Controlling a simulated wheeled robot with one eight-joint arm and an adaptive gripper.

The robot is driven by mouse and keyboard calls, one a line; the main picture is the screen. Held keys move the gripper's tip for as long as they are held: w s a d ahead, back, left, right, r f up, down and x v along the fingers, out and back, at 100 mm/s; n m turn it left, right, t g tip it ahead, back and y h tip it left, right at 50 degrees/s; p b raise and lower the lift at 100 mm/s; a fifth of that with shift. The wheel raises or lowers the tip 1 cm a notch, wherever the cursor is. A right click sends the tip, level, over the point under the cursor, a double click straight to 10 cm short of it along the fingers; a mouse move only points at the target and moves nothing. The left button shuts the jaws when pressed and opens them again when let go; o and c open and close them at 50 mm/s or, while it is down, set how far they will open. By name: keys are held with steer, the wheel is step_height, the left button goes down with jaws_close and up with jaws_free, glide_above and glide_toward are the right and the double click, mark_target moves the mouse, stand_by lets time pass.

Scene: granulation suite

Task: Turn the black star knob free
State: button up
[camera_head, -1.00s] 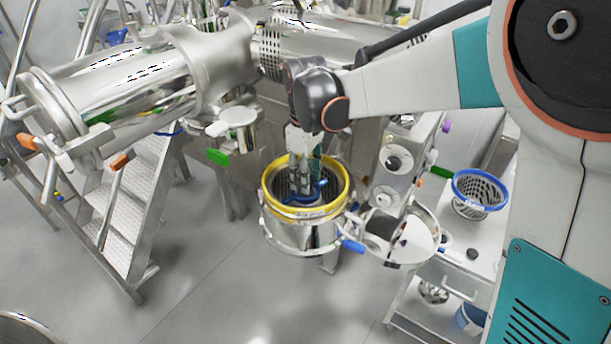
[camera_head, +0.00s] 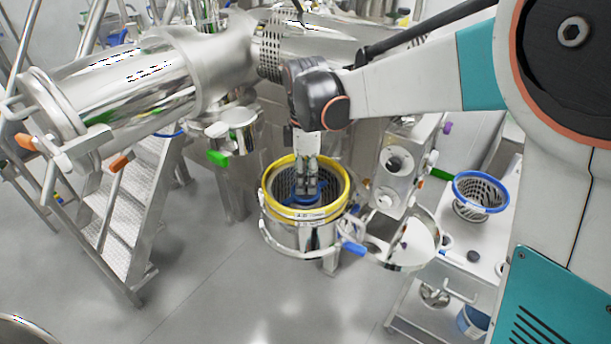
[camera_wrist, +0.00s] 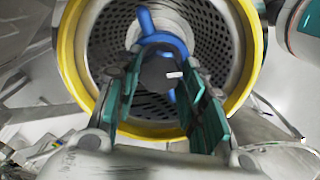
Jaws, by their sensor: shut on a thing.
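The black star knob (camera_wrist: 158,73) sits at the centre of a blue curved-arm impeller (camera_wrist: 160,42), inside a perforated basket (camera_wrist: 205,45) with a yellow rim (camera_wrist: 70,60). In the wrist view my gripper (camera_wrist: 163,80) reaches down into the basket, with its fingers on either side of the knob and shut on it. In the head view my gripper (camera_head: 306,190) points down into the yellow-rimmed vessel (camera_head: 345,180), and the knob is hidden there by the fingers. Part of the blue impeller shows below the fingertips.
A round hinged lid (camera_head: 415,240) hangs open at the vessel's right. A blue-rimmed basket (camera_head: 482,190) stands on a white trolley (camera_head: 465,235) at the right. A large steel cylinder (camera_head: 130,90) and steps (camera_head: 140,200) are at the left. The floor in front is clear.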

mark_target(306, 180)
stand_by(0.3)
steer(key=o, duration=1.1)
steer(key=shift+c, duration=0.2)
step_height(306, 180, up, 12)
